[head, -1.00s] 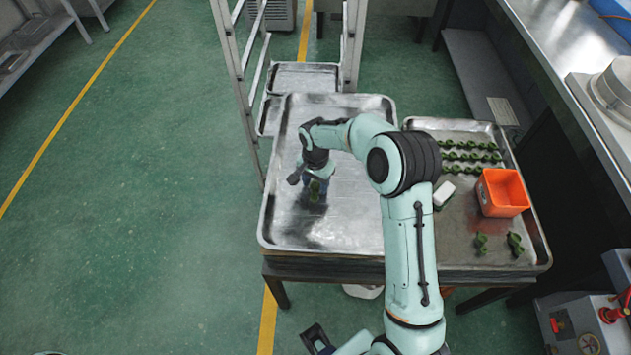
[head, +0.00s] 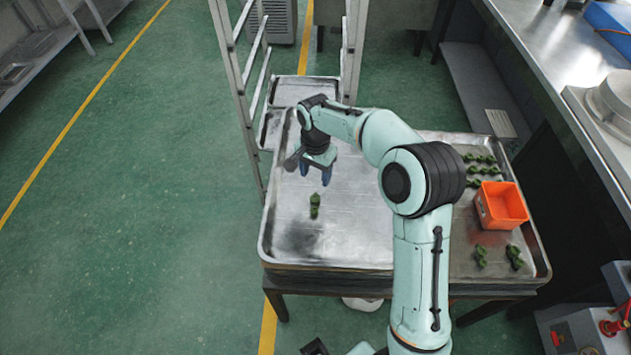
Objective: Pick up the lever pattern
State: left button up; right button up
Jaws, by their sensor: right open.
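A green lever pattern (head: 315,206) lies alone on the large left metal tray (head: 345,235), left of the tray's middle. My right gripper (head: 316,174) reaches over this tray, a little behind the pattern in the picture. Its fingers point down, open and empty, apart from the pattern. More green patterns (head: 480,168) stand in rows at the back of the right tray (head: 465,268). Two other green pieces (head: 481,256) (head: 514,257) lie near its front. My arm hides part of both trays. My left gripper does not show.
An orange bin (head: 502,207) stands on the right tray. A metal rack (head: 250,85) rises behind the trays at the left. A steel counter (head: 540,60) runs along the right. The front of the left tray is bare, and green floor lies open to the left.

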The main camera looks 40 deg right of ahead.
aim_at(480, 251)
jog(key=k, duration=1)
